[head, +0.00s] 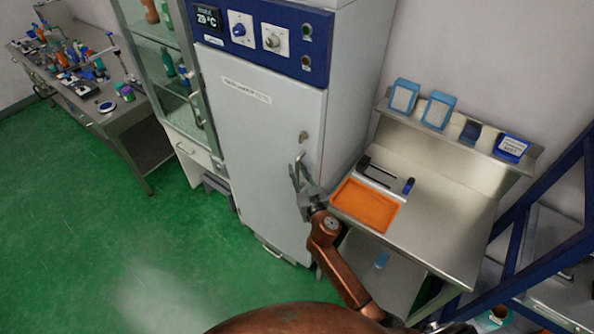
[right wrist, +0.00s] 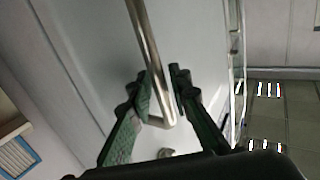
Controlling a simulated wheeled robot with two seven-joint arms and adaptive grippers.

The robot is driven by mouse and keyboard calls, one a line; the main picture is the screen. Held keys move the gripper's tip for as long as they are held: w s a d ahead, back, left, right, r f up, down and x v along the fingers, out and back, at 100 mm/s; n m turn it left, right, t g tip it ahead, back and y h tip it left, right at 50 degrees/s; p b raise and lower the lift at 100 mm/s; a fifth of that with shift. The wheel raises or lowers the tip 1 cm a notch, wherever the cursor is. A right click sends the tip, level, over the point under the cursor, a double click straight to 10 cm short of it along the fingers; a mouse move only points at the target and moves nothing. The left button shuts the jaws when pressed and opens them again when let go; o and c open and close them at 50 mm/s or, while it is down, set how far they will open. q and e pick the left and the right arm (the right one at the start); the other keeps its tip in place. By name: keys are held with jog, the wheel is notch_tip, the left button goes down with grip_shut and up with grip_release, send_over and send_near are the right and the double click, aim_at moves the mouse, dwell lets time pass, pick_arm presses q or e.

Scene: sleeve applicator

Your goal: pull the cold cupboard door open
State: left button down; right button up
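The cold cupboard (head: 230,60) is a tall pale cabinet with a blue control panel on top. Its pale door (head: 255,140) looks shut, flush with the body. A metal bar handle (right wrist: 146,38) runs between the two fingers in the right wrist view; in the head view it is hard to make out behind the gripper. My right gripper (head: 305,182) is at the door's right side, by the handle. In the wrist view its green fingers (right wrist: 160,85) are apart on either side of the bar's end, with a gap at the right finger. My left gripper is not in view.
A steel bench (head: 440,215) with an orange tray (head: 365,205) stands close to the right of my gripper. A glass-fronted cabinet (head: 165,70) adjoins the cupboard's left. Green floor (head: 130,240) in front of the door is clear. A blue frame (head: 545,200) stands far right.

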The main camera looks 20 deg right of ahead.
grip_shut()
dwell(0.5)
